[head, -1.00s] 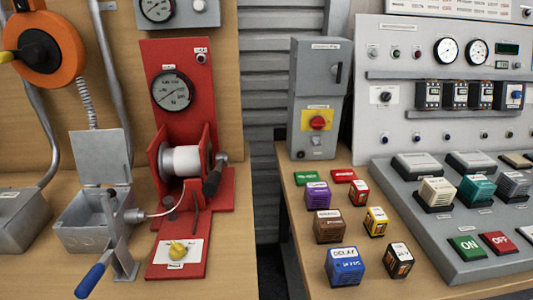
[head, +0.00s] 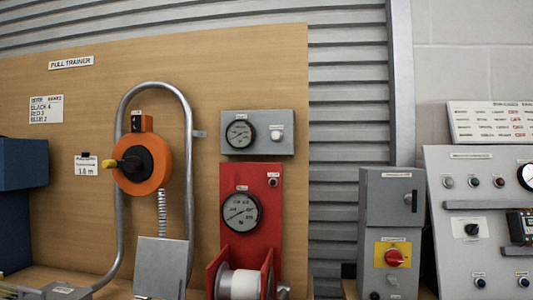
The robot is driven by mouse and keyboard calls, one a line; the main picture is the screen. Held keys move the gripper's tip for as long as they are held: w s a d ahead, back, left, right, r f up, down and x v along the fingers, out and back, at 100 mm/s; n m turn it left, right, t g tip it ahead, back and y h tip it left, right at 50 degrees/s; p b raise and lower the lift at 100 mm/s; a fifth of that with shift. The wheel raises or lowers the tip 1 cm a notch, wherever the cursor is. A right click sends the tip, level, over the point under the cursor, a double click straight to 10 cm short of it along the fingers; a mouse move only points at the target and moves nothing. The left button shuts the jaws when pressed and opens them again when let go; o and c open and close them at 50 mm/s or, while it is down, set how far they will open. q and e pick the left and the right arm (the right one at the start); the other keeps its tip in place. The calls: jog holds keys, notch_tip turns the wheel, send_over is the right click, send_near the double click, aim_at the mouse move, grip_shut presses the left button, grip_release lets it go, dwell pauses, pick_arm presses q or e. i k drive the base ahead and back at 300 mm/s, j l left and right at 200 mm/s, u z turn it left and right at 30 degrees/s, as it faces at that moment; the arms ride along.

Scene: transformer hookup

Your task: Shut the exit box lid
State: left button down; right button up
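The exit box lid (head: 161,267) is a flat grey metal plate. It stands upright, open, at the bottom of the head view, left of the red winch stand (head: 251,180). The box body under it is cut off by the bottom edge, so its inside is hidden. Neither of my grippers is in view.
An orange reel (head: 142,165) with a black knob hangs on the wooden board (head: 75,205), and a coiled spring runs down from it towards the lid. Grey conduit (head: 189,190) loops around the reel. A grey switch cabinet (head: 391,205) stands right of the red stand.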

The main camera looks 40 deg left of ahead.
aim_at(161, 265)
jog(key=u, duration=1.8)
jog(key=k+l+u, duration=0.2)
jog(key=k+u, duration=0.15)
jog(key=k, duration=0.15)
jog(key=k+u, duration=0.35)
jog(key=k, duration=0.15)
